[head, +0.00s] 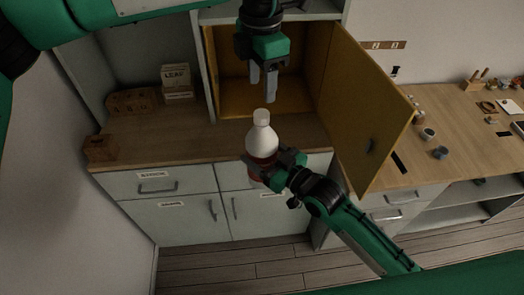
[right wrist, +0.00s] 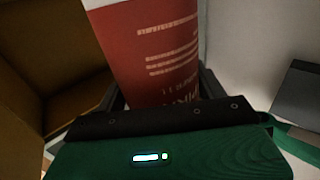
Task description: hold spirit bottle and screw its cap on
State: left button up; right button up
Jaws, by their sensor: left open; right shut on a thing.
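The spirit bottle (head: 262,141) is white with a red lower part and stands upright in front of the counter, off its top. A whitish cap (head: 262,116) shows at its top; I cannot tell whether it is screwed tight. My right gripper (head: 263,163) is shut on the bottle's lower body. In the right wrist view the bottle's red label (right wrist: 155,50) with pale lettering sits between the fingers. My left gripper (head: 263,92) points down just above the cap, open, empty and apart from it.
A yellow-lined cabinet (head: 222,65) stands open behind the left gripper, its door (head: 372,105) swung out to the right. The wooden counter (head: 165,137) holds a small box (head: 101,148) at left. Small cups (head: 440,153) stand on the right worktop.

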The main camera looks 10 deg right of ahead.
aim_at(262, 113)
pick_arm(q)
jog(key=shift+n, duration=0.3)
notch_tip(262, 113, down, 8)
dwell(0.7)
jog(key=c, duration=1)
jog(key=o, duration=1.1)
jog(key=shift+r, duration=0.1)
